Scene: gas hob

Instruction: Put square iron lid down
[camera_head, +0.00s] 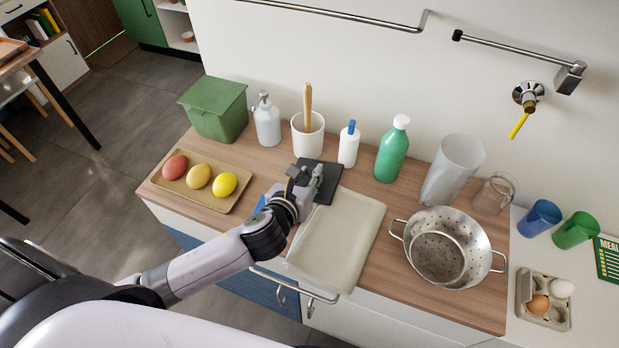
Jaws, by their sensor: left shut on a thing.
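The square iron lid (330,190) is a flat, dark square at the back of the wooden counter, just behind the beige tray. My left gripper (311,177) is over the lid's left part and shut on it, covering some of its surface. The lid looks roughly level. I cannot tell whether its underside touches the counter. My right gripper is not in view.
A beige tray (340,240) lies in front of the lid, empty. Behind stand a white crock (307,138), a white bottle (348,146) and a green bottle (392,152).

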